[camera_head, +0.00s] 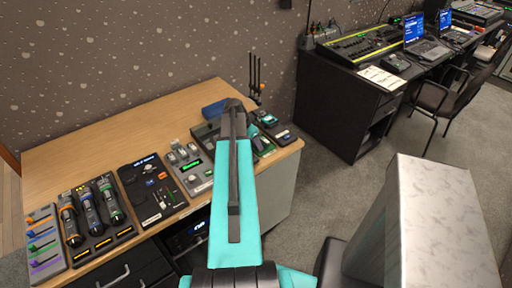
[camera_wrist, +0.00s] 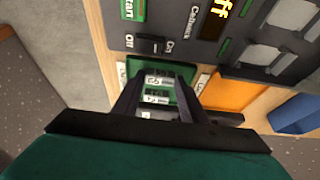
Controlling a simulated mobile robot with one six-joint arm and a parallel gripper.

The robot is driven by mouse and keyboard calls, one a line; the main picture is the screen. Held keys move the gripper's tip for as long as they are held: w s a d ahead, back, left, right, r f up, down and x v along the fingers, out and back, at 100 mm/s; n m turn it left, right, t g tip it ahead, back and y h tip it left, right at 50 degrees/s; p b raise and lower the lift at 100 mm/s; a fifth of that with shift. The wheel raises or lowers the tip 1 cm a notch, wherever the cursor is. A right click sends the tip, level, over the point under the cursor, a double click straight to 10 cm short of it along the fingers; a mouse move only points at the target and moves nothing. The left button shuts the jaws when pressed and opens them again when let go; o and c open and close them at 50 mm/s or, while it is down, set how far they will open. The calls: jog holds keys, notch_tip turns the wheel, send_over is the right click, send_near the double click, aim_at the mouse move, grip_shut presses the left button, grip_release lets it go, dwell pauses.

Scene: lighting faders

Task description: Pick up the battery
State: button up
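In the wrist view, my gripper (camera_wrist: 158,88) points down with its two dark fingers apart. Between them shows a green holder (camera_wrist: 172,68) with small pieces bearing white labels and dark number windows. The battery is not clearly identifiable; a white-labelled piece (camera_wrist: 158,81) between the fingers may be it. I cannot tell whether the fingers touch it. In the head view, my teal arm reaches over the right end of the wooden desk (camera_head: 130,115), and its dark end hides the gripper and what lies beneath.
A control panel (camera_wrist: 160,45) with a switch lies just beyond the fingers.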

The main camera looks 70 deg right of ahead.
jog(key=c, duration=0.5)
jog(key=shift+r, duration=0.2)
jog(key=shift+r+b, duration=0.65)
jog(key=shift+r, duration=0.45)
jog(key=s+a+r+b, duration=0.1)
jog(key=s+a+b, duration=0.8)
jog(key=b, duration=0.1)
jog(key=shift+s+a+r, duration=0.2)
jog(key=shift+r, duration=0.15)
jog(key=b, duration=0.2)
jog(key=shift+s+b, duration=0.1)
jog(key=shift+b, duration=0.3)
jog(key=b, duration=0.5)
jog(key=shift+s+a, duration=0.15)
jog(key=shift+s, duration=0.15)
jog(key=a+b, duration=0.1)
jog(key=b, duration=0.5)
jog(key=shift+s+r, duration=0.1)
jog(key=shift+s, duration=0.25)
